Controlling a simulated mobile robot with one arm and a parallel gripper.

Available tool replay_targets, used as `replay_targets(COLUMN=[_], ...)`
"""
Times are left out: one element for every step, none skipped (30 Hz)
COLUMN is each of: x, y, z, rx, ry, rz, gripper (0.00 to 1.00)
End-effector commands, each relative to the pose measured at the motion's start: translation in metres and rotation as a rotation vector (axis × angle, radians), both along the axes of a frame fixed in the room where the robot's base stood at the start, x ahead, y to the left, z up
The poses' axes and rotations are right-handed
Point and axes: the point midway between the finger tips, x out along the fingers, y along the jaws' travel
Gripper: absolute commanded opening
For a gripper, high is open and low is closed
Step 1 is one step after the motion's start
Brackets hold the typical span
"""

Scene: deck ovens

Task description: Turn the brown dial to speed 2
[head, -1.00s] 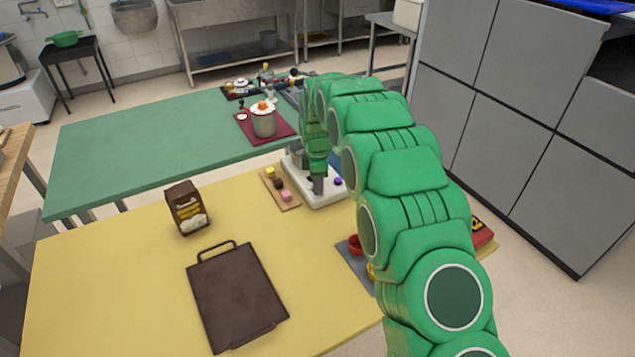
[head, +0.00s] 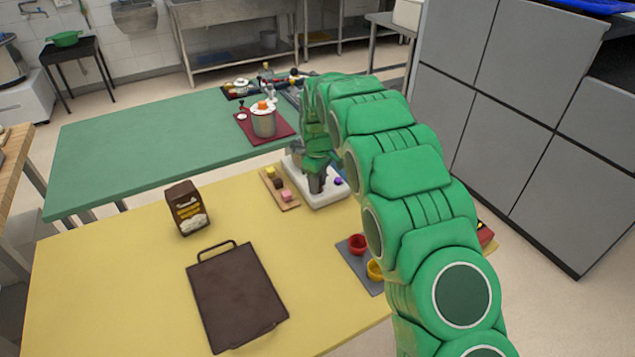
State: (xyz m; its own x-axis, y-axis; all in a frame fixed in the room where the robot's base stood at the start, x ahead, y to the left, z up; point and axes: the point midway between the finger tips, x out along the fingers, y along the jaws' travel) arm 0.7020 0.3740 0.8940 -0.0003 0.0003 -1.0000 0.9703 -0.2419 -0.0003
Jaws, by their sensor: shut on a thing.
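A white appliance base (head: 325,197) stands at the back edge of the yellow table, with a small purple knob (head: 338,181) on its right part. My green arm reaches over it from the right. My gripper (head: 317,186) points down at the top of the base, with its grey fingers shut on what I take to be the brown dial. The fingers and wrist hide the dial, so its pointer and speed marks cannot be read.
A board (head: 291,205) with yellow, brown and pink pieces lies just left of the base. A brown box (head: 187,208) and a dark tray (head: 238,298) are on the yellow table. Red (head: 357,244) and yellow (head: 375,269) cups stand on a grey mat near my arm.

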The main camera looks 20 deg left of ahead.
Motion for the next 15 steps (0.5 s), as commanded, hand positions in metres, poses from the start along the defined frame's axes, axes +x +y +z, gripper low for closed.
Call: replay_targets(x=[0.0006,0.0006,0.0007,0.0006,0.0005,0.0004,0.0003,0.0003,0.0004,0.0004,0.0004,0.0004,0.0005,0.0005,0.0004], y=[-0.0013,-0.0012,-0.0011,-0.0011,-0.0009,-0.0008,-0.0008,-0.0008,-0.0008,-0.0008,-0.0009,-0.0009,-0.0009,-0.0009,-0.0009], z=[0.0002,0.0003,0.0003,0.0003,0.0003,0.0003,0.0002,0.0003,0.0003,0.0003,0.0003,0.0003,0.0003,0.0003,0.0003], rx=[-0.001,0.000,-0.001,-0.001,-0.001,-0.001,-0.002,-0.002,-0.001,-0.001,-0.001,-0.001,-0.001,-0.001,-0.001], ry=[0.000,-0.001,-0.001,-0.001,-0.001,-0.001,-0.002,-0.002,-0.001,-0.001,-0.001,-0.001,-0.001,-0.001,0.000], rz=[-0.044,-0.072,-0.110,-0.138,-0.166,-0.204,-0.232,-0.260,-0.298,-0.326,-0.353,-0.389,-0.415,-0.440,-0.473], gripper=[0.06,0.06,0.06,0.06,0.06,0.06,0.06,0.06,0.06,0.06,0.06,0.06,0.06,0.06,0.06])
